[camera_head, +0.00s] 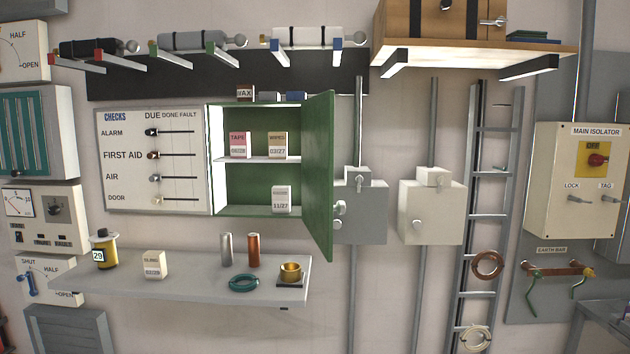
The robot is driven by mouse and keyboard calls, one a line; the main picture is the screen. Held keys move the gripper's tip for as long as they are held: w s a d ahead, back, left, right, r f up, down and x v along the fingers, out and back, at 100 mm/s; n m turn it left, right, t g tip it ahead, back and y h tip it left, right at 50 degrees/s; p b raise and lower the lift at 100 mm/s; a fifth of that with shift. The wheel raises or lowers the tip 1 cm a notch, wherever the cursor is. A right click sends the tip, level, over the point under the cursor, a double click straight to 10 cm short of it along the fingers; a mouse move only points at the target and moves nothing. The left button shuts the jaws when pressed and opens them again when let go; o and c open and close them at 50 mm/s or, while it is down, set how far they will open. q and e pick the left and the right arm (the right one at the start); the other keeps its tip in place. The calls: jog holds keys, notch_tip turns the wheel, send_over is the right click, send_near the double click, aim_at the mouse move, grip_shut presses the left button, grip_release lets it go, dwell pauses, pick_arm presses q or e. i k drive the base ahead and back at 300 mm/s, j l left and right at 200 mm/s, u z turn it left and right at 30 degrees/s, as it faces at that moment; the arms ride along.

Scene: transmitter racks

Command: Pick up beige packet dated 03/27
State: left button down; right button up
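The beige packet (278,146), labelled with what looks like "WIPES" and "03/27", stands upright on the upper shelf of the open green cabinet (260,211). A pink packet (239,145) marked "TAPE" stands to its left on the same shelf. A white packet (281,199) dated 11/27 stands in the lower compartment. The cabinet door (318,175) is swung open on the right side. Neither of my grippers shows in the head view.
Small boxes sit on the cabinet top. Grey and cream switch boxes (432,212) stand right of the door.

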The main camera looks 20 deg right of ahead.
aim_at(278, 140)
jog(key=l+u, duration=0.35)
jog(key=l, duration=1.7)
jog(key=i+j+z, duration=0.1)
jog(key=j+z, duration=0.15)
jog(key=j, duration=0.6)
jog(key=j+z, duration=0.25)
jog(key=j, duration=0.55)
jog(key=i, duration=0.05)
